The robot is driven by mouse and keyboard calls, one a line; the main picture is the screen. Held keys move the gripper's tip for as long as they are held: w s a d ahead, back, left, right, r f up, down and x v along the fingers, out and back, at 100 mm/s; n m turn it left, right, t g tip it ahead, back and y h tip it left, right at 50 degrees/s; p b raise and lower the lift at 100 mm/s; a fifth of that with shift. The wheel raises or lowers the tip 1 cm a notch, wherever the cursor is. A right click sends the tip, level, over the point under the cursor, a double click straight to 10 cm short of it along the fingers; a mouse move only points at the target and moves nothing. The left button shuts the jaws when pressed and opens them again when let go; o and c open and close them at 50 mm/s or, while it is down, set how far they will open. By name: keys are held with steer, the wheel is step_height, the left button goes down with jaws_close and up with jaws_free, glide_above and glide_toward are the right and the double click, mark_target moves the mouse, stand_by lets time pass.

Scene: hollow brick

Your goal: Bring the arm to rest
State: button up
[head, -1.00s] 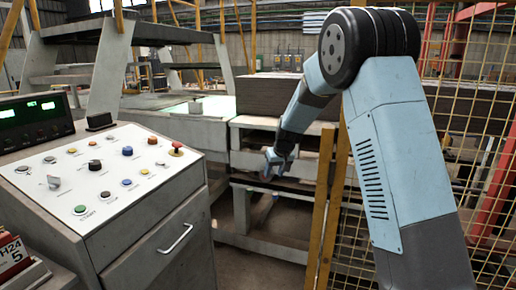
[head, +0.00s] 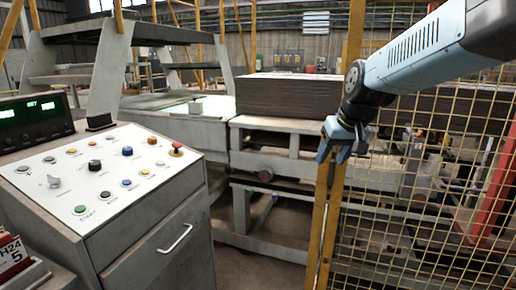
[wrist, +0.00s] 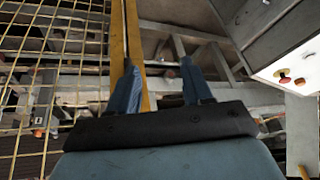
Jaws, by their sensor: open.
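My gripper (head: 337,152) hangs at the end of my blue arm, in front of the yellow fence post in the head view. In the wrist view my gripper (wrist: 157,82) shows two blue fingers spread apart with nothing between them. The yellow post (wrist: 134,45) runs behind the fingers there, close to the left one. I cannot tell how far the gripper is from the post.
A yellow mesh fence (head: 420,215) fills the right side. A control console (head: 105,190) with coloured buttons stands at the left. A conveyor frame (head: 275,165) carrying a dark stack (head: 287,97) is behind. The space between console and post looks open.

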steer(key=s+d+h, duration=0.1)
steer(key=s+d, duration=0.1)
steer(key=s, duration=0.7)
steer(key=s+d+f+m, duration=0.1)
steer(key=s+d, duration=0.1)
steer(key=s, duration=0.7)
steer(key=shift+s+d+m+h, duration=0.3)
steer(key=shift+s+d+h, duration=0.05)
steer(key=shift+h, duration=0.05)
steer(key=shift+f, duration=0.1)
steer(key=shift+c, duration=0.7)
steer(key=shift+d, duration=0.1)
